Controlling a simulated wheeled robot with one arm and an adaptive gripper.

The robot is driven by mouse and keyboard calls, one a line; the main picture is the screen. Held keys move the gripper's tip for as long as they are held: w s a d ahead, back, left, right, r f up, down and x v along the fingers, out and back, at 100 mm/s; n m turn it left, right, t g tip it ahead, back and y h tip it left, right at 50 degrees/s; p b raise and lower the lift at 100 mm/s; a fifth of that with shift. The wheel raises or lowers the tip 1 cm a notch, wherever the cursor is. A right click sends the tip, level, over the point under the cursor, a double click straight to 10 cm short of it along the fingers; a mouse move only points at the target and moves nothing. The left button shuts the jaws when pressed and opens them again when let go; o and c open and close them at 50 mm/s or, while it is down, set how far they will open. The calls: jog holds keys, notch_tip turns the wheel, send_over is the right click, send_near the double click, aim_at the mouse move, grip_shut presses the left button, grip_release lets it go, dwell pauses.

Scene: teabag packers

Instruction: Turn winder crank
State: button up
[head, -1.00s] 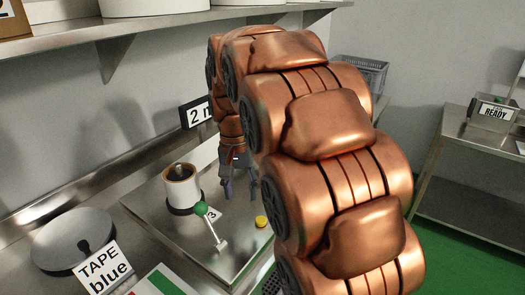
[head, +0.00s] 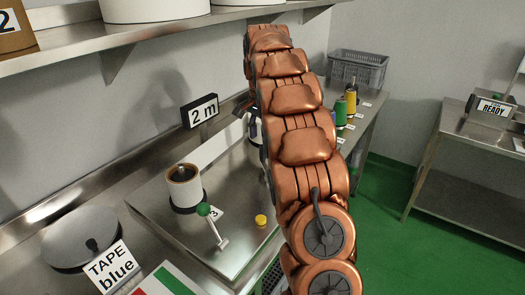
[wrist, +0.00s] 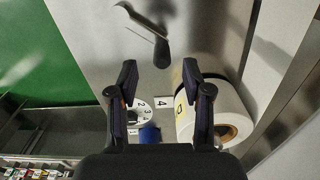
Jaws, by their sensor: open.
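The winder crank (head: 212,228) is a short metal lever with a green knob (head: 204,209) at its upper end. It stands on the steel winder plate (head: 160,222), in front of a white and brown spool (head: 183,188). A yellow button (head: 261,220) is right of the crank. My gripper (wrist: 158,72) is open and empty in the wrist view, fingers apart. In the head view my arm reaches past the winder toward the far bench, mostly hiding the gripper. I cannot make out the crank in the wrist view.
A "2 m" sign (head: 200,111) stands behind the winder. Coloured spools (head: 341,111) and a grey crate (head: 357,69) are farther back.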

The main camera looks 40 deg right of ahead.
aim_at(262, 160)
jog(key=shift+w+d+f, duration=0.25)
jog(key=shift+d, duration=0.2)
jog(key=shift+f+p, duration=1.2)
jog(key=shift+f, duration=2.6)
jog(key=shift+c, duration=0.4)
grip_shut()
